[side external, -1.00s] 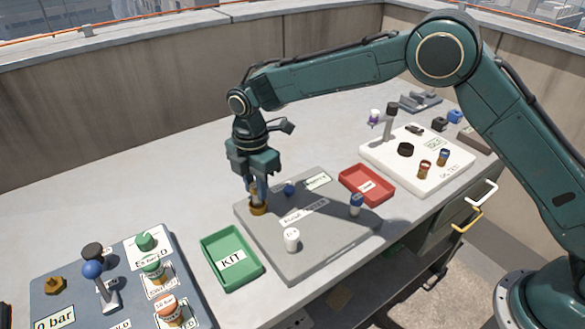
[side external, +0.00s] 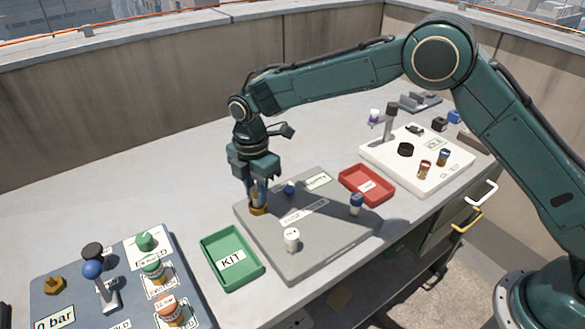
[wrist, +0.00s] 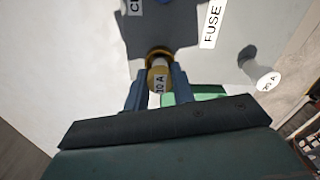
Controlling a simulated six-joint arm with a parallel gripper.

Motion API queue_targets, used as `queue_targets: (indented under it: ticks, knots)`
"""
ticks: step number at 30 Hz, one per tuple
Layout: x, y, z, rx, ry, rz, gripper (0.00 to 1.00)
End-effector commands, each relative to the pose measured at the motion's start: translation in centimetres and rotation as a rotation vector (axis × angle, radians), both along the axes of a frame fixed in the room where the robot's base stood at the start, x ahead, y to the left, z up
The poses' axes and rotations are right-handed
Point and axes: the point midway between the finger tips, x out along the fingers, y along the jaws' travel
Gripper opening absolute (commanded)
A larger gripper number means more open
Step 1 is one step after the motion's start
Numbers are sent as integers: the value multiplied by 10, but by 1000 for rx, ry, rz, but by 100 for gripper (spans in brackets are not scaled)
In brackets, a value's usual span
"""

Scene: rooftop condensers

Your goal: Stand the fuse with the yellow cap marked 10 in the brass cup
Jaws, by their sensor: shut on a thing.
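The fuse with the yellow cap marked 10 A (wrist: 160,82) is between the fingers of my gripper (wrist: 157,88), which is shut on it. In the side view my gripper (side external: 258,192) points down over the brass cup (side external: 259,211) on the grey board. In the wrist view the fuse's pale body reaches to the brass cup (wrist: 158,52) and overlaps its opening. The fuse looks about upright; how deep its lower end sits is hidden.
A white-capped fuse (side external: 291,238) and a blue-capped one (side external: 357,200) stand on the grey board (side external: 330,240). A small blue item (side external: 289,188) is close to my gripper. A green KIT tray (side external: 231,259) and a red tray (side external: 367,186) flank the board.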

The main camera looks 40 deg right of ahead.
Motion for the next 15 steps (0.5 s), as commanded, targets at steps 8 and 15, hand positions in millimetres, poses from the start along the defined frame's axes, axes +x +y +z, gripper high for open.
queue_targets:
  ticks: [8,15]
  knots:
    - [0,0,-3,0,0,0,3]
    - [0,0,-6,0,0,0,3]
